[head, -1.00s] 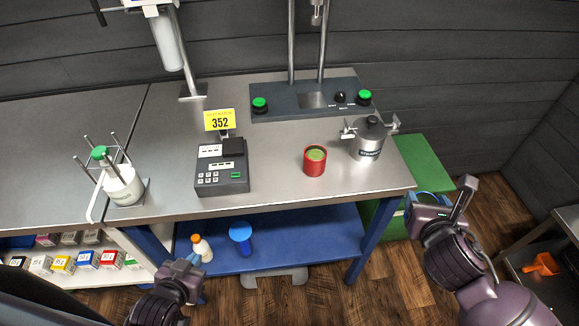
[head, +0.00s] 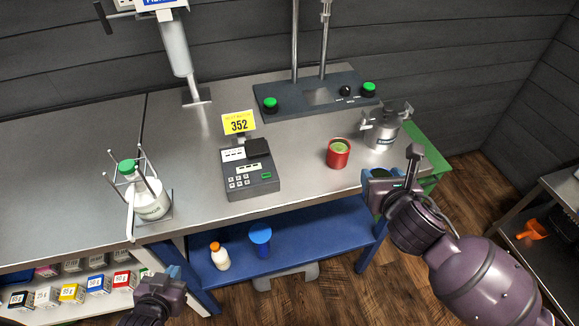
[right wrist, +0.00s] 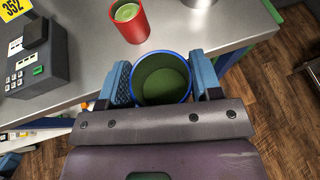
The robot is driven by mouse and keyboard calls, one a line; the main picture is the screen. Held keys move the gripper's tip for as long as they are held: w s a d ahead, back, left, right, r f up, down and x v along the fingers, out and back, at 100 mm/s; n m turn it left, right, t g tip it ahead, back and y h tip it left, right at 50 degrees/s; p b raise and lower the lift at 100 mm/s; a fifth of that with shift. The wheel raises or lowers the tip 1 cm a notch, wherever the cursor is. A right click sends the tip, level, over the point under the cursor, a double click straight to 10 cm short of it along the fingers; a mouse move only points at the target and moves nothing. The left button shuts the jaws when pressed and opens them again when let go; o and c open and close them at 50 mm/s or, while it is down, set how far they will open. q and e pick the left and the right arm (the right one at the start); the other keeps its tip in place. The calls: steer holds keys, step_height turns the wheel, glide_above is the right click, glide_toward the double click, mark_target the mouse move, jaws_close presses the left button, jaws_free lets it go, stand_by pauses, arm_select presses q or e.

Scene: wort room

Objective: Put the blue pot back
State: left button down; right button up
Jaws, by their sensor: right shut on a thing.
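A blue-rimmed pot with green contents (right wrist: 163,78) sits upright between the two fingers of my right gripper in the right wrist view. My right gripper (right wrist: 164,88) is shut on it, in front of the bench's near edge. In the head view my right gripper (head: 388,183) is at the bench's front right corner, and I cannot make out the pot there. A red pot with green contents (head: 338,153) stands on the bench, left of that gripper. My left gripper (head: 161,284) is low at the front left, apart from the pots; its jaw opening is unclear.
A keypad device (head: 249,170) with a yellow 352 sign, a steel canister (head: 382,132) and a wire stand with a flask (head: 146,199) are on the bench (head: 300,185). A blue lidded cup (head: 260,237) and an orange-capped bottle (head: 219,256) stand on the lower blue shelf (head: 320,237).

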steer(key=w+a+r+n+g+y, duration=0.2)
steer(key=w+a+r+n+y, duration=0.2)
steer(key=w+a+r, duration=0.35)
steer(key=w+a+r+n+g+y, duration=0.1)
steer(key=w+a+r+n+y, duration=0.25)
steer(key=a+r, duration=0.6)
steer(key=shift+m, duration=0.25)
steer(key=f, duration=0.7)
steer(key=a+f, duration=0.1)
steer(key=f, duration=0.6)
steer(key=f+b, duration=0.1)
steer(key=f, duration=0.6)
steer(key=shift+w+a+f, duration=0.25)
steer(key=shift+w+f, duration=0.15)
steer(key=shift+f, duration=0.15)
steer(key=o, duration=1.1)
steer(key=shift+r, duration=0.2)
steer(key=v, duration=1.2)
